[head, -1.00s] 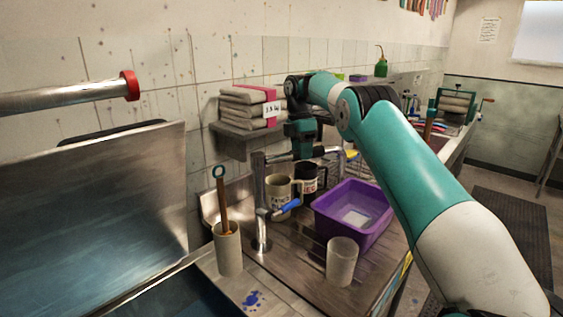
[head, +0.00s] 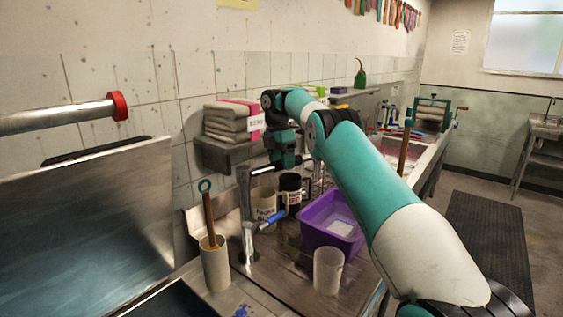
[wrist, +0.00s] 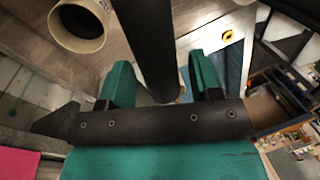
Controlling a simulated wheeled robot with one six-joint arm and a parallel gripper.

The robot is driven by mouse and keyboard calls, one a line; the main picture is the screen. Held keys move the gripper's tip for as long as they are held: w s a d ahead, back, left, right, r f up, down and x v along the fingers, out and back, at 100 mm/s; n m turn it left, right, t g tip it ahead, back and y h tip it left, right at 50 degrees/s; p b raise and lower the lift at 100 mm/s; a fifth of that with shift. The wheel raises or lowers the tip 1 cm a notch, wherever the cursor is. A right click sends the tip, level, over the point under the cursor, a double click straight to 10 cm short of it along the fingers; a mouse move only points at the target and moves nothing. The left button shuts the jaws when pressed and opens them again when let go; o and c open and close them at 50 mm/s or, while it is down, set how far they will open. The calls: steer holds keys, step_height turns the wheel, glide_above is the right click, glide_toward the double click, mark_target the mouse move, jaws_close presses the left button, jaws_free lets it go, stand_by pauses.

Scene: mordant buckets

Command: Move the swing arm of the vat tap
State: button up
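The vat tap (head: 247,215) stands upright on the sink deck in the head view, with a blue lever (head: 272,220) on its right side. Its dark swing arm (head: 262,167) runs from the top of the column rightward, to beneath my gripper (head: 284,163). In the wrist view, a dark bar that looks like the swing arm (wrist: 148,45) passes between the two teal fingers of my gripper (wrist: 163,80). The fingers are apart, with a gap at the right; I cannot tell whether the left one touches the bar. The arm's far end is hidden.
A shelf (head: 225,154) with folded cloth is on the wall behind.

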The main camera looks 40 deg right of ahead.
steer(key=shift+r, duration=0.1)
step_height(320, 180, up, 12)
steer(key=w+p, duration=0.2)
steer(key=p, duration=1.2)
steer(key=shift+w+f+p, duration=0.15)
steer(key=shift+f+p, duration=0.05)
steer(key=shift+p, duration=0.2)
steer(key=shift+d, duration=0.15)
